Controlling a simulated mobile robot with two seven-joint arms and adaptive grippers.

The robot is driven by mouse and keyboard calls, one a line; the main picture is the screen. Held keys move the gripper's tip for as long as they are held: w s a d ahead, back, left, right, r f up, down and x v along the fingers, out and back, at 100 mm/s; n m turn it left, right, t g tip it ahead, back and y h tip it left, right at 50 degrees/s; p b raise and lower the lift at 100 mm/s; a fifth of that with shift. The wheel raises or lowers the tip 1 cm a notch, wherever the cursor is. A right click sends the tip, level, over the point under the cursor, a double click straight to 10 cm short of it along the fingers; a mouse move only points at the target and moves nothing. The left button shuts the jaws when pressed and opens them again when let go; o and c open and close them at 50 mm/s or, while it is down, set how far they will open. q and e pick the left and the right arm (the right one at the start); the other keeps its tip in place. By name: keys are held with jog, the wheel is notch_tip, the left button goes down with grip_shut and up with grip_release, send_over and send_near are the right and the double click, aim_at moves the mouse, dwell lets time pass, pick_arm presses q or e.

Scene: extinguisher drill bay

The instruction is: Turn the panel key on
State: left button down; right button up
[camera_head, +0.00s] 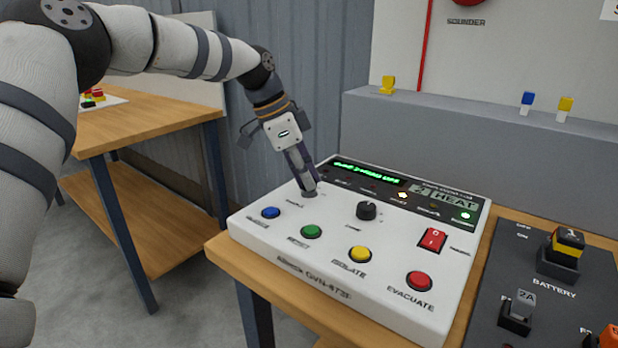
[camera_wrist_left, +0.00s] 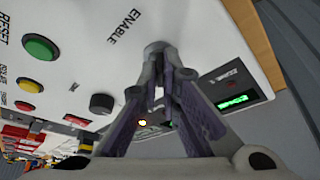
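The white control panel (camera_head: 290,245) lies on a wooden bench, with a lit green display (camera_head: 365,171). Its key switch, a grey round collar (camera_head: 308,194) by the ENABLE label, is at the panel's back left; the collar also shows in the left wrist view (camera_wrist_left: 156,47). My left gripper (camera_head: 308,187) points down at it from above. In the left wrist view the fingers (camera_wrist_left: 165,70) converge at the collar and appear shut on the panel key, which they hide. I cannot tell the key's angle. My right gripper is in neither view.
The panel carries a black knob (camera_head: 366,210), a red rocker switch (camera_head: 432,239), and blue (camera_head: 270,212), green (camera_head: 311,231), yellow (camera_head: 359,254) and red (camera_head: 419,281) buttons. A dark battery board (camera_head: 552,300) lies right. A grey ledge (camera_head: 440,122) runs behind.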

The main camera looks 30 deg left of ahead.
pick_arm(q)
jog(key=shift+f+m+g+b, duration=0.15)
jog(key=shift+m+g+b, duration=0.3)
jog(key=shift+m, duration=0.85)
jog(key=c, duration=1.8)
grip_release()
jog(key=v, duration=1.2)
jog(key=shift+a, duration=0.25)
jog(key=shift+w, duration=0.15)
